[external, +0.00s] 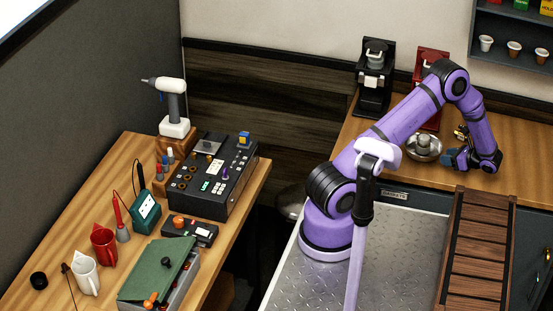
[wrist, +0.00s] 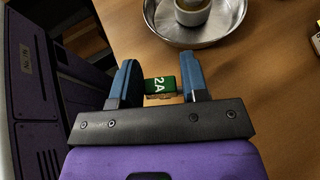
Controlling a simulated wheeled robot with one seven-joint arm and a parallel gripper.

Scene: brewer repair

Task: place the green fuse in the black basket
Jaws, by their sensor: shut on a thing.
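The green fuse (wrist: 161,84), marked 2A, sits between the two blue fingers of my gripper (wrist: 159,74) in the wrist view. The fingers are shut on its sides. In the external view my gripper (external: 453,159) is low over the wooden counter at the right, beside the metal bowl; the fuse cannot be made out there. I cannot pick out a black basket in either view.
A round metal bowl (external: 422,147) with a cup-like part in it stands just ahead of my gripper; it also shows in the wrist view (wrist: 205,38). A small yellow and black item (external: 461,132) lies behind. Black (external: 375,80) and red (external: 430,65) brewers stand farther back.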

